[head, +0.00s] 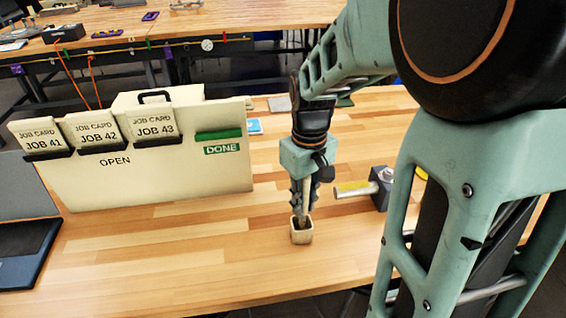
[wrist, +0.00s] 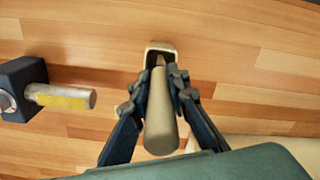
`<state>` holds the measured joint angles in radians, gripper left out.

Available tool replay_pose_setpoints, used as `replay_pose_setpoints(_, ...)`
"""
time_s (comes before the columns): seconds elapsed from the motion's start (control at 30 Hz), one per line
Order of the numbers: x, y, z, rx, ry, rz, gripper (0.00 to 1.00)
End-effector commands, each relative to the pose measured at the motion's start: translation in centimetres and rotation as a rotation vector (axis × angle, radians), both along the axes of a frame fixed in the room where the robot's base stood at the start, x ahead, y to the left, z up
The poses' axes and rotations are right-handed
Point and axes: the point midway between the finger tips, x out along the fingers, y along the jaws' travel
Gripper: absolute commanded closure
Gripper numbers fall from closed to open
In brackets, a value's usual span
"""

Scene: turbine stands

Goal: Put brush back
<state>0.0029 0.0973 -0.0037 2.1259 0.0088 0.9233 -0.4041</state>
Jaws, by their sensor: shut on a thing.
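My gripper (head: 303,194) points down over the wooden bench and is shut on the brush. In the wrist view the brush (wrist: 160,117) is a tan rounded handle between the two dark fingers of my gripper (wrist: 161,92). A small cream square holder (head: 302,234) stands on the bench right under my fingertips. In the wrist view the holder (wrist: 161,49) shows just beyond the fingertips. The brush's lower end appears at or inside the holder's opening; how deep it sits is hidden by the handle and fingers.
A dark block (head: 381,187) with a pale, yellow-banded cylinder (head: 352,190) lies right of the holder. A cream job-card board (head: 160,178) stands at the left, with a laptop-like dark item (head: 28,252) before it. The bench left and front of the holder is clear.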

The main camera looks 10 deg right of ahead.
Motion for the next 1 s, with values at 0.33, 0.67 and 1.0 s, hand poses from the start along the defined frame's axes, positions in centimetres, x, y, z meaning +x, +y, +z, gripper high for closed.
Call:
replay_pose_setpoints(0.33,0.0,0.0,-3.9,0.000,-0.001,0.000,1.00)
replay_pose_setpoints(0.67,0.0,0.0,-4.2,0.000,-0.001,0.000,1.00)
replay_pose_setpoints(1.0,0.0,0.0,-4.2,0.000,-0.001,0.000,0.67)
